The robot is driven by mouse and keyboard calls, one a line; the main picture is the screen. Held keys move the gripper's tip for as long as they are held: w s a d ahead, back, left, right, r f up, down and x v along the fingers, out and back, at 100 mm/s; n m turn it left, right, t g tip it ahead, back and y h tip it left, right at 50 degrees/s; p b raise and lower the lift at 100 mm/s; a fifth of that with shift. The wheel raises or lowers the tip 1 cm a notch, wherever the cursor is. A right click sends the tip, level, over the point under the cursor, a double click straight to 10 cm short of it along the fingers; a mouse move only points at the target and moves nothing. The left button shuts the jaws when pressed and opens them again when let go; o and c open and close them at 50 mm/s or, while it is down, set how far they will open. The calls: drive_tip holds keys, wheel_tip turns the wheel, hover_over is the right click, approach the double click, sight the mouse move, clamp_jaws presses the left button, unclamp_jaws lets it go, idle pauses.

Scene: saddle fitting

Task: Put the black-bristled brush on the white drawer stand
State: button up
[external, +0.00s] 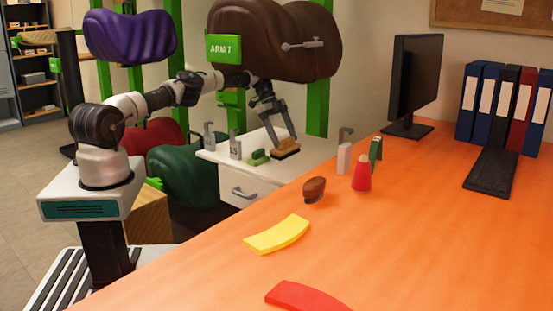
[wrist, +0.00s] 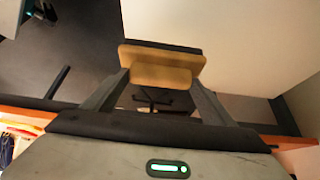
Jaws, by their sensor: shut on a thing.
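The brush (external: 286,151) has a tan wooden back and a dark bristle side, which faces down in the external view. My gripper (external: 282,139) is shut on it, and the brush is over the right part of the white drawer stand (external: 235,182). I cannot tell whether the bristles touch the stand top. In the wrist view the brush (wrist: 150,58) lies across between the two fingers of my gripper (wrist: 160,80), tan wood towards the camera with a dark strip along its far edge. The stand is not clearly made out in the wrist view.
On the stand are a green block-like item (external: 258,157) and two grey bottles (external: 235,148). A brown saddle (external: 270,40) hangs above.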

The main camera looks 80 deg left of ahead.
sight(284, 153)
wheel_tip(284, 153, down, 7)
drive_tip(key=shift+f+b, duration=0.1)
drive_tip(key=shift+b, duration=0.65)
drive_tip(key=o, duration=1.1)
drive_tip(key=shift+o, duration=0.2)
drive_tip(key=p+v, duration=0.1)
drive_tip(key=v, duration=0.6)
drive_tip(key=shift+r+p, duration=0.25)
drive_tip(key=shift+p, duration=0.1)
drive_tip(key=shift+s, duration=0.1)
